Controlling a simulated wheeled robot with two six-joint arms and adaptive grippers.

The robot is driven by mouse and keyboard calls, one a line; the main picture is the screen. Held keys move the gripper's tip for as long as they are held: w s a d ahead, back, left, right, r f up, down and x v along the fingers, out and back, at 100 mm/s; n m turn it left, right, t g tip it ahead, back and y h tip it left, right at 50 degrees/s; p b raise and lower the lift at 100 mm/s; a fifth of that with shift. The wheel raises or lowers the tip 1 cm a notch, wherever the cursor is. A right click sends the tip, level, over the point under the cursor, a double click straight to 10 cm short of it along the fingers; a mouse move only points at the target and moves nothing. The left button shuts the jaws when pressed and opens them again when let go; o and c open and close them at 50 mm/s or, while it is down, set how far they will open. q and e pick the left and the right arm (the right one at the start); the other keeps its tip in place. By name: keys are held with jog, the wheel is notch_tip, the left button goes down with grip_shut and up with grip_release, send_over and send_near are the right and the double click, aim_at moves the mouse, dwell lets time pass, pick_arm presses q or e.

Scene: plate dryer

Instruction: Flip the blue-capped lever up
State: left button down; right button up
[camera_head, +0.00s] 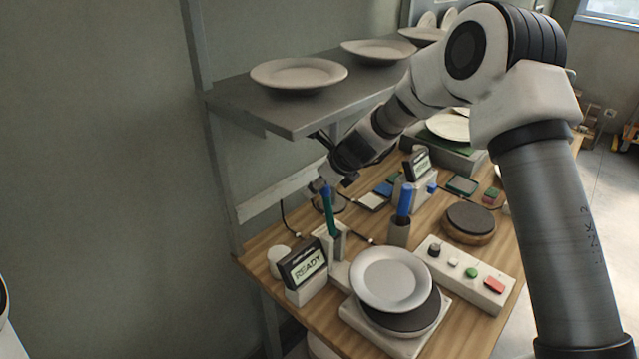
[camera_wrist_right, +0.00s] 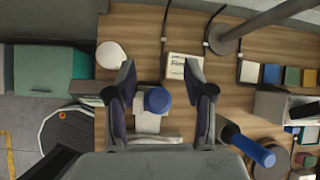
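The blue-capped lever (camera_head: 328,212) stands upright, with a teal stem, in a pale bracket (camera_head: 332,243) at the near left of the wooden table. My right gripper (camera_head: 330,180) points down from above and is at the cap's height or just over it. In the right wrist view the blue cap (camera_wrist_right: 158,100) sits between my two spread fingers (camera_wrist_right: 165,88), with a gap on each side. The gripper is open and holds nothing. My left gripper is in neither view.
A READY display (camera_head: 305,265) stands left of the lever. A second blue-topped handle (camera_head: 405,198) in a grey holder stands to its right. A plate (camera_head: 391,279) on a dark disc lies in front, beside a button panel (camera_head: 470,275). A plate shelf (camera_head: 300,104) hangs above.

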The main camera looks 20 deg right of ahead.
jog(key=shift+s+r, duration=0.2)
jog(key=s+d, duration=0.4)
jog(key=s, duration=0.7)
jog(key=shift+s+r, duration=0.2)
jog(key=shift+s, duration=0.1)
